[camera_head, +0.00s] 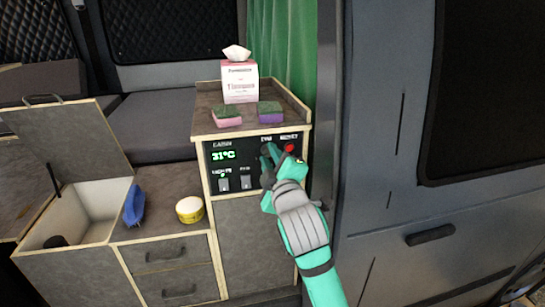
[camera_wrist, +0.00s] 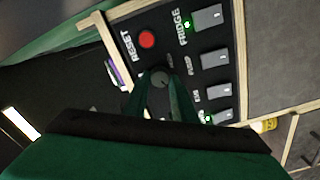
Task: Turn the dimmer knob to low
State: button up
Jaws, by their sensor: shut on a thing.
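The dimmer knob (camera_wrist: 160,78) is a dark round knob on the black control panel (camera_head: 211,169), and it shows between my fingers in the wrist view. My gripper (camera_wrist: 162,92) is shut on the knob. In the head view my gripper (camera_head: 270,158) reaches the right part of the panel and hides the knob. A pointer mark on the knob is too small to read.
A red reset button (camera_head: 289,149) sits close to my gripper. Several rocker switches (camera_wrist: 208,17) lie beside the knob. A tissue box (camera_head: 239,82) and two sponges (camera_head: 228,115) (camera_head: 270,112) stand on the cabinet top. The van door (camera_head: 400,210) is close on the right.

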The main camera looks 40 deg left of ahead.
jog(key=shift+w+d+r+n, duration=0.1)
jog(key=shift+d+r+n, duration=0.15)
jog(key=shift+n, duration=0.55)
jog(key=o, duration=1)
jog(key=shift+w, duration=0.1)
jog(key=shift+o, duration=0.2)
jog(key=shift+a+f, duration=0.1)
jog(key=v, duration=1.1)
